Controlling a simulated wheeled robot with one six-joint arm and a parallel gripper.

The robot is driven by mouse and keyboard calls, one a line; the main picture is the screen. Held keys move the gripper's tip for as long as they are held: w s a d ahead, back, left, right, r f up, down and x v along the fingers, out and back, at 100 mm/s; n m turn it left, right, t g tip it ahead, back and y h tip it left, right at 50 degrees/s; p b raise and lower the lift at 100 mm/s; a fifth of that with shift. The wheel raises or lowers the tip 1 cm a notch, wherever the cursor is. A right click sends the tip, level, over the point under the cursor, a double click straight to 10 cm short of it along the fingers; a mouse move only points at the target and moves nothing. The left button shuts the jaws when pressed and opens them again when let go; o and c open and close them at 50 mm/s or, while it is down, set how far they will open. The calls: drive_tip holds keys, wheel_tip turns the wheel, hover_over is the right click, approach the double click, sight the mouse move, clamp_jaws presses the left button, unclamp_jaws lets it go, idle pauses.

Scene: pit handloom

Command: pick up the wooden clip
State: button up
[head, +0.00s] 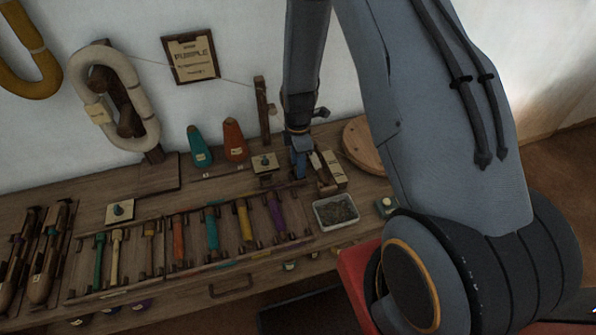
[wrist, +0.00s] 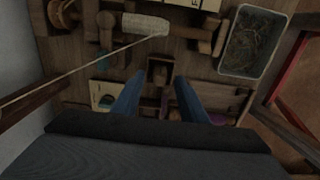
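My gripper (wrist: 158,82) points down over the bench, its two blue fingers apart with nothing held between them. A small wooden piece (wrist: 159,72), which looks like the wooden clip, lies between and just beyond the fingertips in the wrist view. I cannot tell its height gap from the fingers. In the head view my gripper (head: 300,165) is above the back right part of the bench, and I cannot make out the clip clearly there.
A grey tray (wrist: 227,69) of dark scraps is right of the fingers. A white-wound wooden tool (wrist: 148,24) lies beyond them. A thread crosses at the left. Teal (head: 199,146) and orange (head: 235,141) cones stand left of my gripper. A rack of coloured bobbins (head: 211,229) lies in front.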

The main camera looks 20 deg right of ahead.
drive_tip(key=shift+f, duration=1.05)
drive_tip(key=shift+c, duration=0.3)
clamp_jaws()
drive_tip(key=shift+r, duration=0.1)
